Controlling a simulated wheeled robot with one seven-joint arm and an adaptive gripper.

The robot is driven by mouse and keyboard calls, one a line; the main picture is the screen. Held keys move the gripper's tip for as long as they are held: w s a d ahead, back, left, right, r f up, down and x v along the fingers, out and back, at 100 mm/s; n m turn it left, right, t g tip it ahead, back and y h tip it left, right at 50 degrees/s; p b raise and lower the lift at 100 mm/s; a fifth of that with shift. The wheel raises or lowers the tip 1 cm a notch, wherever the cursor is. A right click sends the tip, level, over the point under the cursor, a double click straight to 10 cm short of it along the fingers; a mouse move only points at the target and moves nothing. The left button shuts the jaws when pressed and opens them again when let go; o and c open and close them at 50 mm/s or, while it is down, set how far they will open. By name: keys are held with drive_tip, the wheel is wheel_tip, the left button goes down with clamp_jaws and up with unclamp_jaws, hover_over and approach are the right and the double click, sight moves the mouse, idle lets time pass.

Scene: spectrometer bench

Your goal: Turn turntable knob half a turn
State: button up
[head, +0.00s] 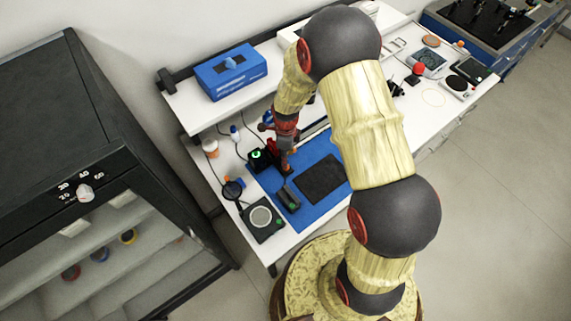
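My gripper (286,165) points down over the back left part of the blue mat (300,213). It is beside a small black unit with a glowing green ring (256,155), and something small and orange shows at its tips. Its fingers are too small and partly hidden to tell whether they are open or shut, or touching anything. I cannot clearly make out the turntable knob; it may be among the small parts near my gripper. A black device with a round grey plate (261,217) stands at the bench's front left corner.
A black pad (319,180) and a small dark block (289,197) lie on the mat. A blue box (231,72) sits on the raised shelf behind. A dark cabinet with a white dial (85,193) stands at left. Cables and a white bottle (210,148) crowd the bench's left side.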

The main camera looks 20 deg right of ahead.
drive_tip(key=shift+f, duration=3.2)
drive_tip(key=shift+c, duration=0.9)
drive_tip(key=c, duration=0.8)
